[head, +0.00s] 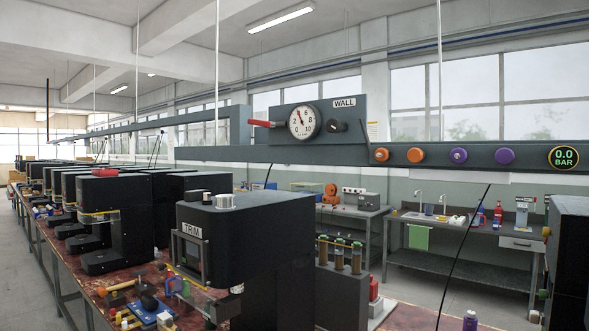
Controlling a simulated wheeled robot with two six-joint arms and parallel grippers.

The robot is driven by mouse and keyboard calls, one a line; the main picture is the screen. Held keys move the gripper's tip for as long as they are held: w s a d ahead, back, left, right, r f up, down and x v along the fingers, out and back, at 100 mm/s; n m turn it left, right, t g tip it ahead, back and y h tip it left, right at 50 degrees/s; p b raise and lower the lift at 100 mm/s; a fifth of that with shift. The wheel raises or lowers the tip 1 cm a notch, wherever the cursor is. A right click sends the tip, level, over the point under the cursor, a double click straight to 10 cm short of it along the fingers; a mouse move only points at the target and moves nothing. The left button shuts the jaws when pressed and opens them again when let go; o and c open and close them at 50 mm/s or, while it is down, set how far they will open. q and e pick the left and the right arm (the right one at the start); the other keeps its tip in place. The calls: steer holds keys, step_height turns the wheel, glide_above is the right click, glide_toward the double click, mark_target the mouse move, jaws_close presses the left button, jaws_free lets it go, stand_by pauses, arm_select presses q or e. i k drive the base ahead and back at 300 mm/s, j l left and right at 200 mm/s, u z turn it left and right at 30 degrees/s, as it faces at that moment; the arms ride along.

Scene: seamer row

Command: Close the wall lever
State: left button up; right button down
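The wall lever (262,124) has a red handle that points left, roughly level, from the left side of a grey panel (355,108) labelled WALL. A round white dial gauge (303,122) sits just right of the lever, its needle pointing up and slightly left. A black knob (338,126) is right of the gauge. The panel stands on a long grey rail. Neither of my grippers is in view, and nothing touches the lever.
A row of similar machines runs left. Grey worktables stand behind.

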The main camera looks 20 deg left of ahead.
mark_target(249, 121)
steer(key=i+j+u, duration=0.1)
steer(key=u, duration=0.8)
steer(key=i, duration=0.05)
